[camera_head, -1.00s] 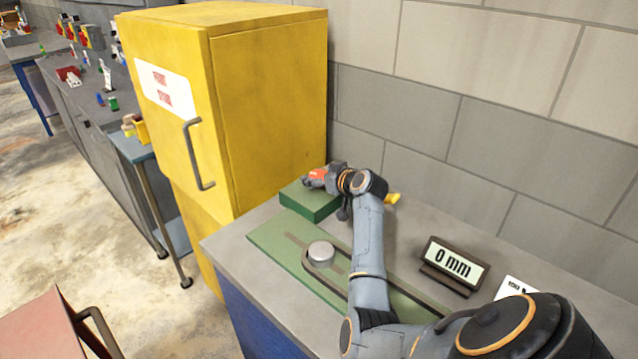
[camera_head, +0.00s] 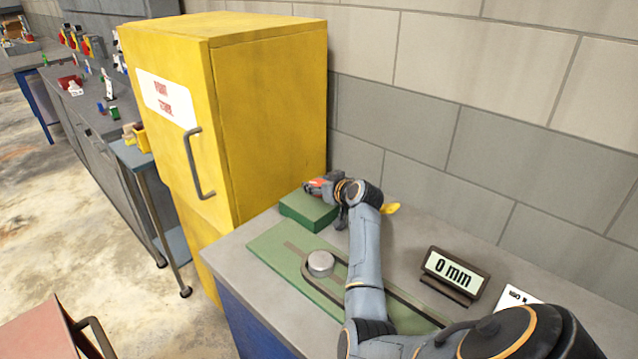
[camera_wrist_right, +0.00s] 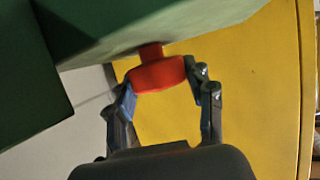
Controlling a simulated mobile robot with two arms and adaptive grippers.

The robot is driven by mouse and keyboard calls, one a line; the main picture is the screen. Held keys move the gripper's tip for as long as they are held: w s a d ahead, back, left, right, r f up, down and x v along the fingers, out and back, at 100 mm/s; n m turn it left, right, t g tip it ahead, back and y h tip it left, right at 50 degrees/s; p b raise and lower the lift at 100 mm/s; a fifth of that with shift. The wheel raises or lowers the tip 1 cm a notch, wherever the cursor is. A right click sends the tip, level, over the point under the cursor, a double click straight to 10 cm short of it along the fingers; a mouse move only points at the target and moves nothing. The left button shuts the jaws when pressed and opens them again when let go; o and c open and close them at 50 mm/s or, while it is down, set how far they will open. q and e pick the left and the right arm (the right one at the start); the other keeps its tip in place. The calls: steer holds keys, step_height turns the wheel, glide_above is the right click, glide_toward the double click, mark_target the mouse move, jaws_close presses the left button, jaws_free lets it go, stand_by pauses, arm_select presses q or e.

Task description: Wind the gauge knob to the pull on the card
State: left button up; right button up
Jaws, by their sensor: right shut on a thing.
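My right gripper (camera_head: 318,187) is shut on the knob, with one finger on each side in the wrist view (camera_wrist_right: 160,88). My left gripper is out of view.
A green plate (camera_head: 282,248) with a silver round post (camera_head: 321,262) and a dark looped band lies on the grey bench. A yellow cabinet (camera_head: 268,110) stands close behind the block. A yellow piece (camera_head: 391,208) lies beyond my forearm.

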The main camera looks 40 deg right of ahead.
steer(key=m+h+p, duration=0.2)
steer(key=p, duration=0.1)
steer(key=shift+a+r+m+g+h+p, duration=0.15)
steer(key=shift+r+m+g+h+p, duration=0.15)
steer(key=shift+g, duration=0.1)
steer(key=shift+w+f+m+h+p, duration=0.1)
steer(key=shift+m+h+p, duration=0.2)
steer(key=shift+p, duration=0.05)
steer(key=shift+f+m+g+h+p, duration=0.1)
steer(key=shift+m+g+h+p, duration=0.35)
steer(key=shift+m+h, duration=0.3)
steer(key=shift+f+m+g+h+b, duration=0.15)
steer(key=shift+m+g+h+b, duration=0.15)
steer(key=shift+m+g+h, duration=0.2)
steer(key=shift+m+g+h+b, duration=0.55)
steer(key=shift+m+b, duration=0.05)
steer(key=shift+m, duration=0.05)
steer(key=o, duration=1.2)
